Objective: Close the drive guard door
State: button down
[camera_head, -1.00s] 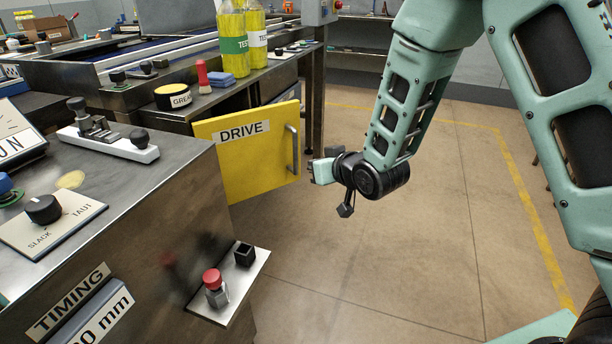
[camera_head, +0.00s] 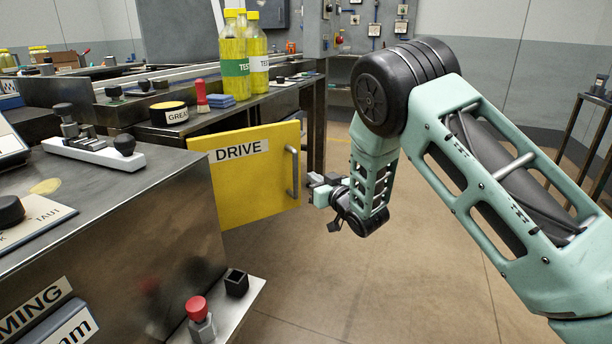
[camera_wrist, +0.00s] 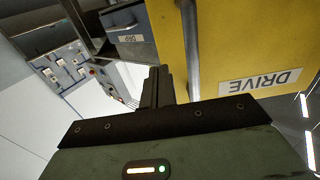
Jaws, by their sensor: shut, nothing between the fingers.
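The yellow drive guard door (camera_head: 250,190) stands open, swung out from the side of the steel machine cabinet. It bears a white DRIVE label and a grey vertical bar handle (camera_head: 292,172) near its free edge. My gripper (camera_head: 312,190) is shut and empty, close to the right of the handle. Whether it touches the handle or door, I cannot tell. In the wrist view the door (camera_wrist: 235,45) fills the upper right, with its handle (camera_wrist: 190,50) just right of my closed fingers (camera_wrist: 155,88).
A steel ledge (camera_head: 240,300) with a red-topped knob (camera_head: 197,310) and a black square socket (camera_head: 236,282) sticks out below the door.

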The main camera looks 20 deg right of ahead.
aim_at(300, 169)
jog(key=shift+b+x, duration=0.3)
jog(key=shift+x, duration=2.05)
